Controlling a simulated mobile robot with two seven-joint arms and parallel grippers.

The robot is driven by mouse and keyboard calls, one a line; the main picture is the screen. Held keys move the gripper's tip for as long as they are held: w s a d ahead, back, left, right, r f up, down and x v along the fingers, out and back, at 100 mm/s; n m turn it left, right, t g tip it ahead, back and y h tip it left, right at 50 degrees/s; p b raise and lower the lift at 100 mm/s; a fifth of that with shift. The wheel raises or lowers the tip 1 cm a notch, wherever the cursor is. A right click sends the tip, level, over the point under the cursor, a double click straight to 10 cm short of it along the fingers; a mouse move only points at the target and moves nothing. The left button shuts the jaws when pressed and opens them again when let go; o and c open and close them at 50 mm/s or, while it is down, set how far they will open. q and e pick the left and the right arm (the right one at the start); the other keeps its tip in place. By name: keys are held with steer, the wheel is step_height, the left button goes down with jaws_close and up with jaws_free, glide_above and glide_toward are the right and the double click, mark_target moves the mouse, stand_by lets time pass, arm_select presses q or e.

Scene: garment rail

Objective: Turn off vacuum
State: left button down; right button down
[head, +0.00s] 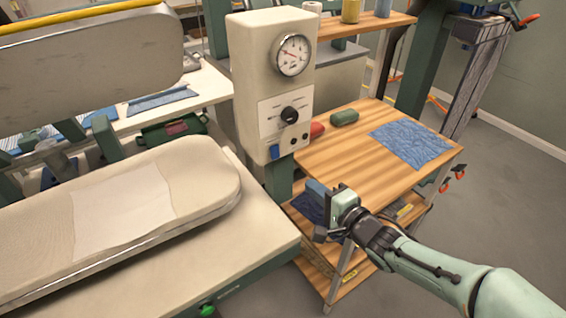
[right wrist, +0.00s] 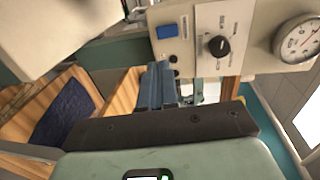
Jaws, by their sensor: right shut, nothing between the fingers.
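A cream control box (head: 266,90) stands on a post beside the pressing board. It carries a round gauge (head: 291,55), a black rotary knob (head: 289,114), small dark controls below it, and a blue button (head: 275,152) low on its left. The labels are too small to read. In the right wrist view the knob (right wrist: 219,46) and blue button (right wrist: 167,31) show beyond the fingertips. My right gripper (head: 316,188) is shut and empty, below and in front of the box, apart from it. It also shows in the right wrist view (right wrist: 158,80). My left gripper is out of view.
A padded pressing board (head: 200,175) with a pale cloth lies left, under a raised press head (head: 90,60). A wooden shelf cart (head: 350,165) at right holds blue fabric (head: 411,143) and a green object (head: 344,117). Open floor lies at far right.

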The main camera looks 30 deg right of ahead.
mark_target(276, 158)
steer(key=w, duration=0.4)
steer(key=w+f+b, duration=0.1)
steer(key=w, duration=0.4)
steer(key=w+a+f, duration=0.1)
steer(key=w, duration=0.3)
steer(key=shift+w, duration=0.25)
steer(key=shift+b, duration=0.3)
steer(key=shift+w+f+b, duration=0.1)
steer(key=shift+f+b, duration=0.1)
steer(key=shift+b, duration=0.15)
steer(key=shift+t, duration=0.3)
steer(key=shift+r, duration=0.2)
steer(key=shift+a, duration=0.1)
steer(key=shift+f, duration=0.1)
